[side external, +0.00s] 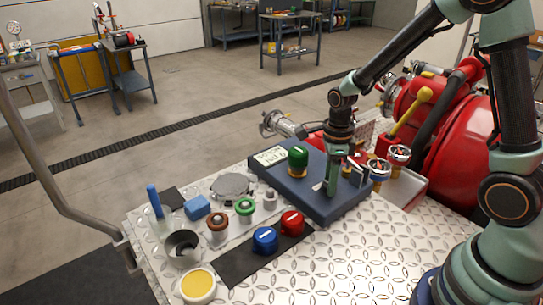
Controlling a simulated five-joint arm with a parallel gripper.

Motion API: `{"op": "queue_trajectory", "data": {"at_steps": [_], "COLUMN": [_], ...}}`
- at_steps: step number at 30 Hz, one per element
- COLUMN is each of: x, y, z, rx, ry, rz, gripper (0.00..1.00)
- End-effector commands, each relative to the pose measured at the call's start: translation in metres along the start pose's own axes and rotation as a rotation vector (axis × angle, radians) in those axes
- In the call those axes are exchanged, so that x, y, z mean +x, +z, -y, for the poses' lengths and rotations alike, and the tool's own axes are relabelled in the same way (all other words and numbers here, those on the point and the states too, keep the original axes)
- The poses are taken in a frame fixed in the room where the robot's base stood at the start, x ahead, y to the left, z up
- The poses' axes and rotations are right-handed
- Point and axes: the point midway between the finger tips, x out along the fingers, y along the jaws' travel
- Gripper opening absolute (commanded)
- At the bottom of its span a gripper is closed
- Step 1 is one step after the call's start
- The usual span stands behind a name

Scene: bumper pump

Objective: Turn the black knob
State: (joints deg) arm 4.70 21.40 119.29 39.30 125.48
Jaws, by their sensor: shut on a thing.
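A slate-blue panel box (338,208) lies on the metal deck, with a small display (270,155) at its left end. A green knob (298,158) stands on the panel, left of my gripper. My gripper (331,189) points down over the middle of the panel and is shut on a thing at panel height. The fingers hide most of what they hold; its place on the panel fits the black knob. Dark parts (355,175) show just right of the fingers. I cannot make out the black knob's pointer or angle.
Blue (265,240) and red (292,223) knobs sit on a black strip in front of the panel. Several caps, a cup (183,248) and a yellow-topped pot (198,286) stand left. Red-handled valves (399,155) and a red pump (450,140) crowd the right.

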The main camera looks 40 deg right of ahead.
Motion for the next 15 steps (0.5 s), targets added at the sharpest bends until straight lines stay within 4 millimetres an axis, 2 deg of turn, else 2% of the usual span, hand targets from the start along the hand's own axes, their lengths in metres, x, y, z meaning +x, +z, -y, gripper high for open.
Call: {"op": "queue_trajectory", "data": {"at_steps": [15], "x": [-0.0011], "y": [0.0000], "z": [0.0002], "rx": [0.102], "ry": [0.000], "rz": [0.000], "gripper": [0.00]}}
